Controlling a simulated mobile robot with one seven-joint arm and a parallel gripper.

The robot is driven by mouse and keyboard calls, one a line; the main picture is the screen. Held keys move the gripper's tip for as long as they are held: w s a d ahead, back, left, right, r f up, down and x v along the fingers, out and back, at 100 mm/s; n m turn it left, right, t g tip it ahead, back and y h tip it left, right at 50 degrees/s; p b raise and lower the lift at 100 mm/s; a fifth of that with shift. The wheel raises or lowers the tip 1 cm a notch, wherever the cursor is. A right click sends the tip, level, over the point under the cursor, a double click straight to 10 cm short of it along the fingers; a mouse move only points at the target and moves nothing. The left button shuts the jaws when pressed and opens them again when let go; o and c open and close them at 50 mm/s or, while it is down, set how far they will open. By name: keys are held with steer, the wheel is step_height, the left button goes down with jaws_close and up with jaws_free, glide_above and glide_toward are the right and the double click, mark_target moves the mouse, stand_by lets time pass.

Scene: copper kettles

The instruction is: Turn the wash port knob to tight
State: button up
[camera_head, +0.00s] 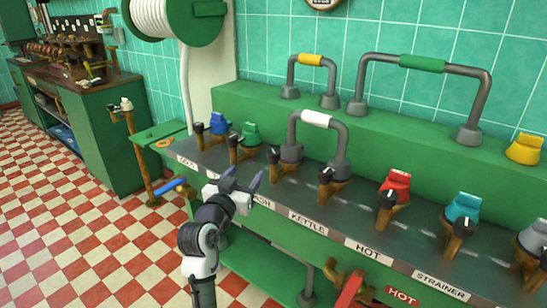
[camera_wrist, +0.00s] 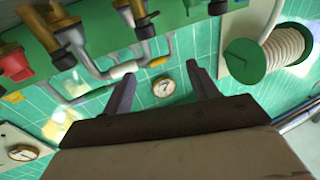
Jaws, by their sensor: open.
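A row of fixtures with bronze and black fittings lines the dark bench top, with labels on its front edge. A label ending in "ASH" (camera_head: 262,201) is partly covered by my gripper (camera_head: 242,178). A black-topped bronze fitting (camera_head: 275,157) stands behind that label, near a grey pipe arch with a white sleeve (camera_head: 316,119). I cannot tell which part is the wash port knob or how it is turned. My gripper is open and empty, above the bench's front edge and apart from the fittings.
Blue (camera_head: 218,124), green (camera_head: 250,134), red (camera_head: 396,184) and teal (camera_head: 463,207) knobs stand along the bench. Taller pipe arches with yellow (camera_head: 310,60) and green (camera_head: 422,63) sleeves rise behind. A hose reel (camera_head: 153,18) hangs at upper left. The checkered floor at left is clear.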

mark_target(271, 158)
steer(key=shift+m+g+h, duration=0.3)
steer(key=shift+g+h, duration=0.2)
steer(key=p+x, duration=0.1)
steer(key=x, duration=0.4)
steer(key=d+f+p+x, duration=0.1)
steer(key=x, duration=0.4)
steer(key=p+x, duration=0.1)
steer(key=x, duration=0.4)
steer(key=shift+d+f, duration=0.3)
steer(key=shift+c, duration=0.5)
steer(key=c, duration=0.9)
steer(key=shift+f, duration=0.1)
